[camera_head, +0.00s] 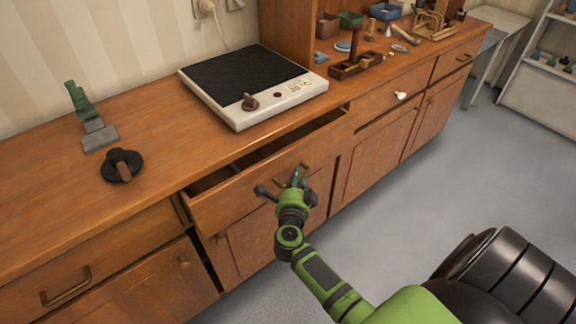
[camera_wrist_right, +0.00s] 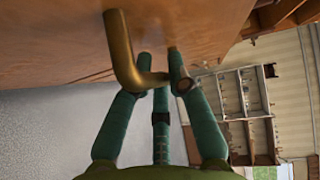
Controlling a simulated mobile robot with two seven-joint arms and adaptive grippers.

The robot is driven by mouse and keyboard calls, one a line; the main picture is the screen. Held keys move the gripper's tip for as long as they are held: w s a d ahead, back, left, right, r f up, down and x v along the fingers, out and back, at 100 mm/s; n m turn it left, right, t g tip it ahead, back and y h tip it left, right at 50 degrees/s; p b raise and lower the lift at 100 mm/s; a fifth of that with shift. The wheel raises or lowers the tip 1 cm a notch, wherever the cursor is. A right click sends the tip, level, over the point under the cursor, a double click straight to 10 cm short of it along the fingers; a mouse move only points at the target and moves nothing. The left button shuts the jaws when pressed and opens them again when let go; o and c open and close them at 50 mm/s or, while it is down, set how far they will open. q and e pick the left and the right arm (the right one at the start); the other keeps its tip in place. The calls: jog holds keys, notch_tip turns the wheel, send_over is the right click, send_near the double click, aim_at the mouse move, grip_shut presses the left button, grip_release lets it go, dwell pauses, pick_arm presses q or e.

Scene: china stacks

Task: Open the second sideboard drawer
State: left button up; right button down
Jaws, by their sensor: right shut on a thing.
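The second sideboard drawer (camera_head: 240,197) stands partly pulled out below the hot plate, with a dark gap showing behind its wooden front. My right gripper (camera_head: 290,184) is at the front of this drawer and shut on its brass handle. In the right wrist view, the green fingers of the right gripper (camera_wrist_right: 160,78) close around the bent brass handle (camera_wrist_right: 122,50), with the wooden drawer front just beyond. The fingers hide part of the handle in the head view. The drawer's inside is mostly hidden. My left gripper is not in view.
On the sideboard top (camera_head: 45,195) are a hot plate (camera_head: 250,85), a green device (camera_head: 82,105), a black round thing with a wooden handle (camera_head: 122,166) and a wooden rack (camera_head: 357,66). The other drawers look shut. Grey floor (camera_head: 400,210) lies clear in front.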

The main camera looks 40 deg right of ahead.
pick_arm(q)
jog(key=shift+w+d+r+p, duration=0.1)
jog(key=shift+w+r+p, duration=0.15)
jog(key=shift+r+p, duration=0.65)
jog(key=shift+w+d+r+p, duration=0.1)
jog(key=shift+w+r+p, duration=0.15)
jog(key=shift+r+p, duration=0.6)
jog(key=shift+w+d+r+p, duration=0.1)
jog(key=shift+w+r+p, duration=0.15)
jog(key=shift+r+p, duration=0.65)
pick_arm(e)
jog(key=s+d, duration=0.1)
jog(key=s, duration=2)
jog(key=shift+s+d, duration=0.2)
jog(key=shift+d, duration=0.15)
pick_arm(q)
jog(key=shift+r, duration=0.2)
pick_arm(e)
jog(key=c, duration=1.4)
grip_release()
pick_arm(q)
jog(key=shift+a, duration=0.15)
